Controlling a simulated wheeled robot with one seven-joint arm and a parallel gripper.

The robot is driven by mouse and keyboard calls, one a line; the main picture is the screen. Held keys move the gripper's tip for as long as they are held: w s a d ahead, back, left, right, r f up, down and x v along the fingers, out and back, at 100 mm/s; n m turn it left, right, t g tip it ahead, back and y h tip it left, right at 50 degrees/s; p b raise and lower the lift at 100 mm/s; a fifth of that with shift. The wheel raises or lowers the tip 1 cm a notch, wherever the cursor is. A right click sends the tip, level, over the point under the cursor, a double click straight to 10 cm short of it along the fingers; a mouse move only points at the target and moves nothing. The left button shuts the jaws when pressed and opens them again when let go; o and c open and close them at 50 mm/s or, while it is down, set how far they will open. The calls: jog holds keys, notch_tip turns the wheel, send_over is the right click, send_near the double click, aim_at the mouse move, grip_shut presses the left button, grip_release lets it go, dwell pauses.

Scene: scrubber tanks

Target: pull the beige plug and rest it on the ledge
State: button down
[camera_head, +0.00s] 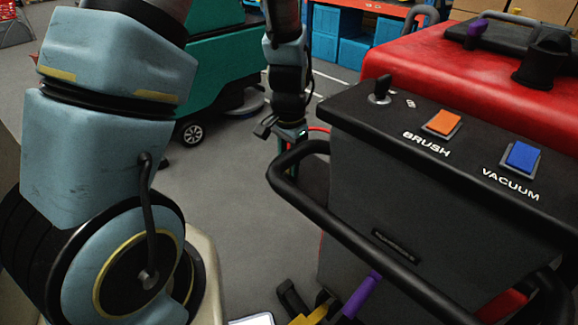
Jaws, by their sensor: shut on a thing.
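My gripper (291,134) shows only in part, at the lower end of my dark wrist, left of the scrubber's black handlebar (283,188). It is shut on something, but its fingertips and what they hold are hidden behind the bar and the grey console. A thin red line or hose (319,129) runs just right of the gripper. I cannot make out the beige plug or the ledge in this view.
The red scrubber tank (430,62) and its console with orange (443,122) and blue (523,156) switches fill the right. A purple handle (361,294) is low in front. A teal machine (218,66) stands behind. Grey floor (235,185) is open at centre-left.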

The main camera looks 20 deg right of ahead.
dwell(0.9)
grip_release()
dwell(0.4)
jog(key=shift+r, duration=0.1)
notch_tip(320, 180, up, 11)
jog(key=b, duration=0.1)
jog(key=shift+f, duration=0.2)
jog(key=shift+c, duration=0.2)
